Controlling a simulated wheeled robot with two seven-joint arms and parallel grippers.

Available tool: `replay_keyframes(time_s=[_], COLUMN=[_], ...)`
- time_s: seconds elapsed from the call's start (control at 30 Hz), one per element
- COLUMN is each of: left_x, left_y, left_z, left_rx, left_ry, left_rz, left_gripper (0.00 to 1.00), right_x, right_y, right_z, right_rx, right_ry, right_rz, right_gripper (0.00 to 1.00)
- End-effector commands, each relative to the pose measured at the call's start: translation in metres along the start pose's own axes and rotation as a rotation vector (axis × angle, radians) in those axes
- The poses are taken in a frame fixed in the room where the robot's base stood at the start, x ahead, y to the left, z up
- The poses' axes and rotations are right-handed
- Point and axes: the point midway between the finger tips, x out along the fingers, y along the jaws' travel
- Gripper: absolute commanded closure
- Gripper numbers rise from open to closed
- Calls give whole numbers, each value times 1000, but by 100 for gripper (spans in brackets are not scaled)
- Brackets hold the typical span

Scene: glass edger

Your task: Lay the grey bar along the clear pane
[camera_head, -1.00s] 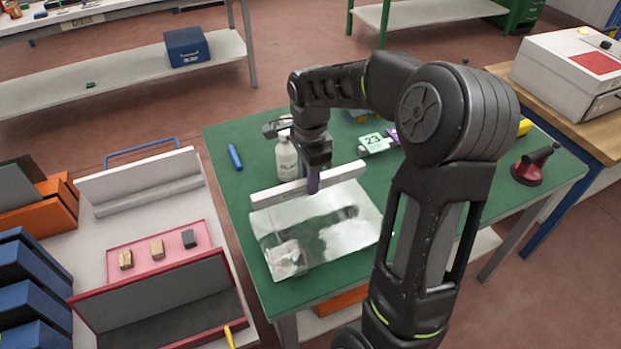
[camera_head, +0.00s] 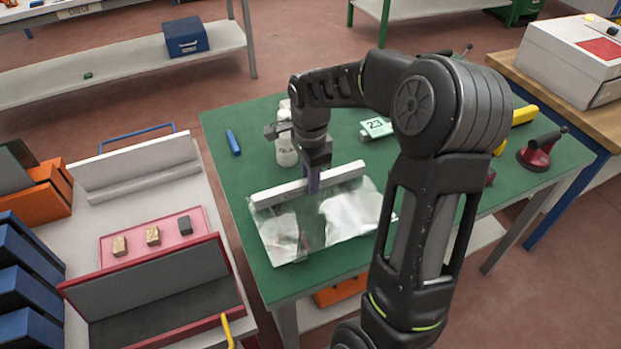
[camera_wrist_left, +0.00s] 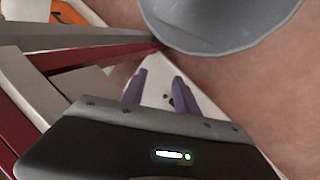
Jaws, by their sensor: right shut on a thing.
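The clear pane (camera_head: 348,214) lies flat on the green-topped table, bright with reflections. The grey bar (camera_head: 345,174), long and pale, runs along the pane's far edge. My right gripper (camera_head: 313,186) points down and is shut on the bar near its middle. Its fingers hide a small part of the bar. I cannot tell whether the bar touches the pane or is just above it. My left gripper (camera_wrist_left: 160,92) shows only in the left wrist view, with its purple fingers apart and nothing between them.
A white bottle (camera_head: 286,150) stands just behind the bar, close to my right gripper. A blue marker (camera_head: 233,142) and a number 23 card (camera_head: 376,127) lie farther back. A red suction cup (camera_head: 538,153) is at the right. A red case (camera_head: 150,300) lies open on the left bench.

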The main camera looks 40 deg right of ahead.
Motion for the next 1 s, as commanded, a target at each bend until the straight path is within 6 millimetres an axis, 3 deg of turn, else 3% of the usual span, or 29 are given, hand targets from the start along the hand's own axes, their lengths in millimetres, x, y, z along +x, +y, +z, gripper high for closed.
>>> replay_keyframes(time_s=[1.0], left_x=[5], left_y=[-2], left_z=[0], left_rx=[0], left_ry=[0], left_rz=[0], left_gripper=[64], right_x=[7], right_y=[0], right_z=[0], right_rx=[0], right_ry=[0], right_rz=[-1], right_gripper=[100])
